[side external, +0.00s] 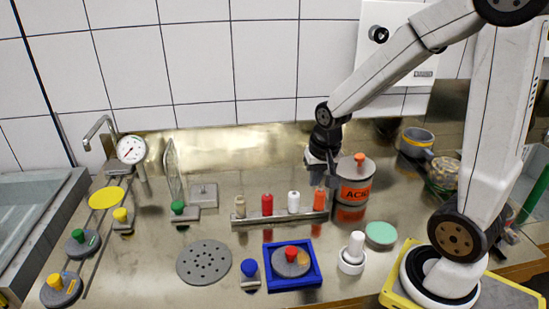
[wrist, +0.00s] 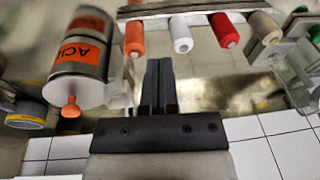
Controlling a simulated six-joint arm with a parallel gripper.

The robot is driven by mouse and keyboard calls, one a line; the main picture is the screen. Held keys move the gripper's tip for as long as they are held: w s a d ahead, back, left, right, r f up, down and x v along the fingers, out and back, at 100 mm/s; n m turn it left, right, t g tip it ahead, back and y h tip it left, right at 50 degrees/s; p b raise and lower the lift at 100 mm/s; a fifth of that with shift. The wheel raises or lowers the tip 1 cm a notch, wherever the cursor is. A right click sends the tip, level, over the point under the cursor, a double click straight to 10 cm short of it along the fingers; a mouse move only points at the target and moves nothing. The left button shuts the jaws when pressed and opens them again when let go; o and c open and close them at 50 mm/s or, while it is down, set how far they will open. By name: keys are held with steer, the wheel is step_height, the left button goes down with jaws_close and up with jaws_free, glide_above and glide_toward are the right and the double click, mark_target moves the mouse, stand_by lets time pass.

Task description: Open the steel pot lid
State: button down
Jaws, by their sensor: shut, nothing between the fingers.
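The steel pot (side external: 367,180) stands upright on the bench, right of centre in the side view, with an orange label. Its grey lid (side external: 345,165) has an orange knob (side external: 360,157) and appears to sit on the pot. In the wrist view the pot (wrist: 65,85) is upside down at the left, with the knob (wrist: 70,108) pointing down. My gripper (side external: 318,176) is just left of the pot in the side view, its fingertips partly hidden by an orange bottle. The wrist view shows the fingers (wrist: 159,68) together and empty, apart from the knob.
A rack (side external: 280,217) with several small bottles stands close in front of my gripper. A yellow-grey container (side external: 416,140) and a jar (side external: 441,174) stand right of the pot. A blue tray (side external: 293,280) and a green disc (side external: 380,234) lie nearer. The tiled wall is behind.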

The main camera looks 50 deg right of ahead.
steer(key=d+r+m, duration=0.4)
steer(key=d+m, duration=0.5)
steer(key=d, duration=0.2)
step_height(320, 180, up, 4)
steer(key=m+g, duration=0.1)
steer(key=m, duration=0.8)
glide_above(366, 163)
steer(key=shift+s+a+f, duration=0.2)
steer(key=shift+s, duration=0.2)
steer(key=shift+f, duration=0.2)
steer(key=shift+w+d+f, duration=0.1)
steer(key=shift+w+f, duration=0.05)
steer(key=shift+f, duration=2.25)
steer(key=shift+w+d+f, duration=0.1)
steer(key=shift+w+f, duration=0.05)
steer(key=shift+f, duration=2.25)
